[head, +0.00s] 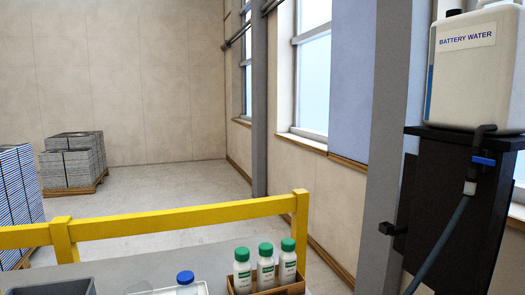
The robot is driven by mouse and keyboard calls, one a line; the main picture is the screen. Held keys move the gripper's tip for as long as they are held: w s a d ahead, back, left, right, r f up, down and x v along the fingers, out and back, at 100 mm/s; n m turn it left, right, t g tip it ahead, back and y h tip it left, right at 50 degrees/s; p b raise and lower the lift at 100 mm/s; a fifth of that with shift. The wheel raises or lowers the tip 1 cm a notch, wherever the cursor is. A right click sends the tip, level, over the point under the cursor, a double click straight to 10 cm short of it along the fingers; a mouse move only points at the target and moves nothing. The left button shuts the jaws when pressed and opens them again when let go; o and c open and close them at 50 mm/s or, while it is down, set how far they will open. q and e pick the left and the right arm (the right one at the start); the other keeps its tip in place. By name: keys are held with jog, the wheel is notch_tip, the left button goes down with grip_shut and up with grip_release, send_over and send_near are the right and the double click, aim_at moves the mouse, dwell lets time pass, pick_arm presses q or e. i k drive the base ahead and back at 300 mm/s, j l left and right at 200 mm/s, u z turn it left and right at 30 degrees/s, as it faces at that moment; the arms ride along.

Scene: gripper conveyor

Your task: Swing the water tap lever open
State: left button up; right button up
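The water tap lever (483,161) is a small blue handle at the right of the head view. It lies roughly level on the tap, below the white tank (476,75) labelled "BATTERY WATER". The dark tap pipe (484,130) comes down from the tank's front. A white fitting (470,187) and a grey-blue hose (443,240) hang below the lever. The tank stands on a black bracket (425,190) beside a grey column. Neither of my grippers is in view.
A yellow guard rail (180,219) crosses the front. Before it, a grey surface (125,270) carries a wooden box (268,290) of green-capped bottles (265,268), a blue-capped bottle (186,283) and a grey bin (55,287).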

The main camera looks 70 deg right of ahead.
aim_at(491, 162)
jog(key=z, duration=3.6)
